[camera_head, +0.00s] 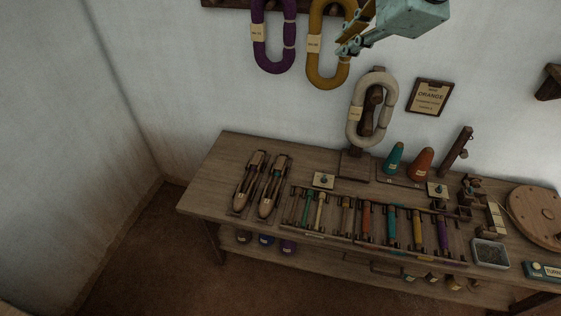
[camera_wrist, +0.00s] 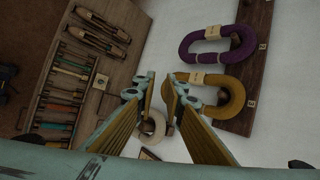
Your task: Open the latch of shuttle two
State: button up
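Two long wooden shuttles lie side by side at the left end of the table, the left one (camera_head: 249,183) and the right one (camera_head: 272,187). Both also show at the top left of the wrist view, one above (camera_wrist: 103,24) and one below (camera_wrist: 92,42). Their number marks and latches are too small to make out, so I cannot tell which is shuttle two. My gripper (camera_head: 348,48) is high by the back wall, up and right of the shuttles and well apart from them. In the wrist view its two fingers (camera_wrist: 163,84) stand apart with nothing between them.
A purple yarn hank (camera_head: 273,38) and a mustard one (camera_head: 325,50) hang close to my gripper. A cream hank (camera_head: 371,108) hangs on a stand below. Colored bobbins lie in a rack (camera_head: 320,234) right of the shuttles. Cones (camera_head: 420,165) stand behind it on the table (camera_head: 215,165).

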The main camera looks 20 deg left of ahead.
jog(key=w+a+f+m+b, duration=0.1)
jog(key=w+a+f+m, duration=0.5)
jog(key=w+a+f, duration=0.3)
jog(key=m+h+b, duration=0.2)
jog(key=m+h, duration=0.2)
jog(key=m, duration=0.7)
send_over(281, 161)
jog(key=s+d, duration=0.2)
jog(key=d, duration=0.1)
notch_tip(281, 161, down, 27)
jog(key=s+a+f+m+g+h, duration=0.1)
jog(key=s+f+m, duration=0.1)
jog(key=f, duration=0.5)
jog(key=s+a+f+m+g, duration=0.1)
jog(key=s+f+m, duration=0.1)
jog(key=f, duration=0.5)
jog(key=shift+a+m+h+b, duration=0.3)
jog(key=shift+m+h+b, duration=0.1)
jog(key=shift+w, duration=0.1)
jog(key=shift+b+x, duration=1.8)
jog(key=shift+x, duration=5.05)
